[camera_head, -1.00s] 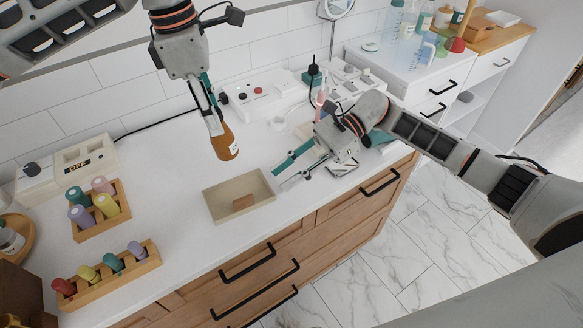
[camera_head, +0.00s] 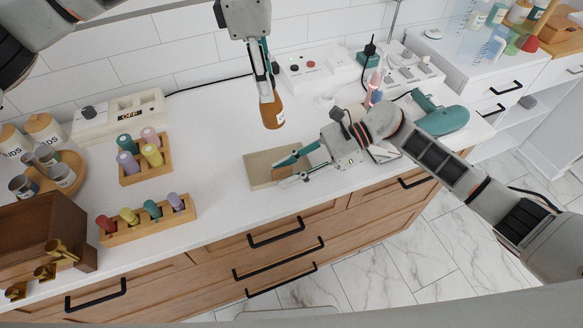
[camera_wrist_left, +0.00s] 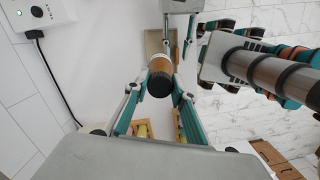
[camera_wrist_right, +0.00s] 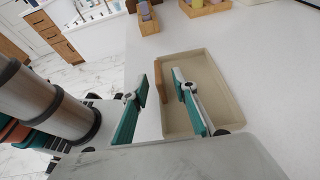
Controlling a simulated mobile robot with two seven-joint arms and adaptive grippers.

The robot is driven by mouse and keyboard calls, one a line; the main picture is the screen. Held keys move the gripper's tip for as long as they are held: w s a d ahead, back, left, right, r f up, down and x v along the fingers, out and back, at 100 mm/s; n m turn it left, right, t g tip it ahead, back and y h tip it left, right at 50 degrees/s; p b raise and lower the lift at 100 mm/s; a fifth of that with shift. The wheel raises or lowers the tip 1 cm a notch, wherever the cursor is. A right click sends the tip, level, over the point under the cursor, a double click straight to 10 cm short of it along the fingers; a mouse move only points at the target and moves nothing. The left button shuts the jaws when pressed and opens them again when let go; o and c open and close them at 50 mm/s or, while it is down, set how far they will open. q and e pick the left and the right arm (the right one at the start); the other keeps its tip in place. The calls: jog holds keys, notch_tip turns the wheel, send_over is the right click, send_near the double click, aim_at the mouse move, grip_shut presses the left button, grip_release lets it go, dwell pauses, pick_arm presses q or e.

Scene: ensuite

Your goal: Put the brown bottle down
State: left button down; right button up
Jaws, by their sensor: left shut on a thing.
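The brown bottle (camera_head: 272,112) has a white label and hangs near upright in my left gripper (camera_head: 266,88), which is shut on its upper part. In the left wrist view the bottle (camera_wrist_left: 160,76) sits between the fingertips. It appears to be held above the white counter, behind the tray; its exact height is hard to tell. My right gripper (camera_head: 287,170) is open and empty at the beige tray (camera_head: 255,158).
Two wooden racks (camera_head: 150,228) of coloured bottles stand left of the tray. A brown drawer box (camera_head: 40,235) is at far left. Devices (camera_head: 318,66) line the wall, and a teal item (camera_head: 440,115) lies at right. The counter between racks and tray is clear.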

aim_at(273, 120)
grip_shut()
pick_arm(q)
jog(key=shift+d+f+n, duration=0.15)
jog(key=shift+f+n, duration=0.15)
jog(key=shift+f, duration=0.1)
jog(key=f, duration=0.1)
jog(key=f+n, duration=0.1)
jog(key=f+n+y, duration=0.1)
jog(key=shift+s+d+f, duration=0.1)
jog(key=shift+d+f, duration=0.2)
jog(key=shift+d, duration=0.05)
notch_tip(273, 120, down, 5)
jog(key=shift+f, duration=2.3)
